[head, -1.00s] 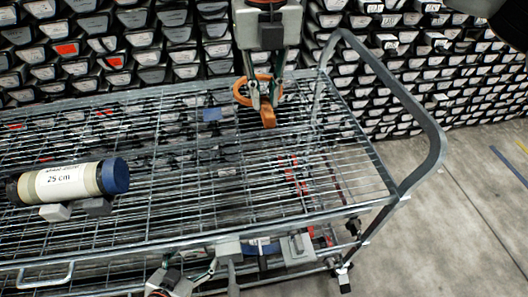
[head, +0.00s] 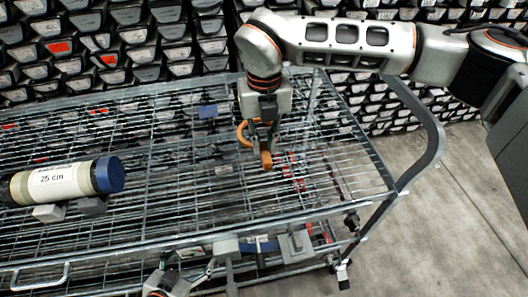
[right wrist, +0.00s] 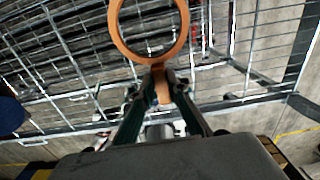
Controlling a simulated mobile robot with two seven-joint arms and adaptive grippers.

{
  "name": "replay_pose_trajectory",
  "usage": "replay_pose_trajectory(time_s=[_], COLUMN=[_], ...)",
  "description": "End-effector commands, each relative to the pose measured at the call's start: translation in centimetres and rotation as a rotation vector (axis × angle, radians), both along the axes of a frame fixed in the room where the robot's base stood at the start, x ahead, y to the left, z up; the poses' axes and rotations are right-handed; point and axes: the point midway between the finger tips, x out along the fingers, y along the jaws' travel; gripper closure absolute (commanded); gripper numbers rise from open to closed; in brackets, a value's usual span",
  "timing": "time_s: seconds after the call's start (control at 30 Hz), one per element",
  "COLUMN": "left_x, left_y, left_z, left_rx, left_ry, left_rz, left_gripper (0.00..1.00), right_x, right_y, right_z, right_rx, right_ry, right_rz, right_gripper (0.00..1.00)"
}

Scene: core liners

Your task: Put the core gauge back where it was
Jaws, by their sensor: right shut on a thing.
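The core gauge (head: 266,160) is an orange ring with a short flat handle. My right gripper (head: 262,146) is shut on its handle and holds it above the wire shelf of the trolley, right of the middle. In the right wrist view the gauge's handle (right wrist: 178,92) sits between the fingertips (right wrist: 162,84), with the ring beyond them. Whether the gauge touches the wires is unclear. My left gripper (head: 185,272) is low at the front edge of the trolley, partly cut off; its fingers are hard to make out.
A core tube (head: 52,182) labelled "25 cm" with a blue cap (head: 109,175) lies on grey supports (head: 92,206) at the left of the wire shelf (head: 190,190). The trolley's push handle (head: 437,150) rises at the right. Racks of liners (head: 150,60) stand behind. The shelf's right half is mostly bare.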

Motion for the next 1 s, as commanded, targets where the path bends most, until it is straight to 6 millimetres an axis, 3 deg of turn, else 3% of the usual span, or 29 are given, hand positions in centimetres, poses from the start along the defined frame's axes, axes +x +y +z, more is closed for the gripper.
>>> replay_pose_trajectory(time_s=[0.23, 0.53, 0.57, 0.6, 0.63, 1.0], left_x=[0.0, 0.1, 0.1, 0.1, 0.1, 0.2], left_y=[0.1, 0.1, 0.1, 0.1, 0.1, 0.1], left_z=[-0.1, 0.0, 0.0, 0.0, 0.0, 0.0], left_rx=[0.001, 0.002, 0.002, 0.002, 0.002, 0.002], left_ry=[0.0, -0.003, -0.003, -0.003, -0.003, -0.004], left_rz=[0.0, 0.0, 0.0, 0.0, 0.0, 0.0], left_gripper=[0.25, 0.25, 0.25, 0.25, 0.25, 0.25], right_x=[-0.1, 0.0, 0.0, 0.0, 0.0, 0.0], right_y=[0.0, 0.0, 0.0, 0.0, 0.0, 0.0], right_z=[-3.5, -3.9, -4.0, -3.9, -3.9, -3.7], right_rx=[-0.001, 0.0, 0.0, 0.0, 0.0, 0.0], right_ry=[0.004, 0.0, 0.0, 0.0, 0.0, 0.0], right_rz=[0.001, 0.001, 0.001, 0.001, 0.001, 0.001], right_gripper=[1.0, 1.0, 0.83, 0.72, 0.69, 0.69])
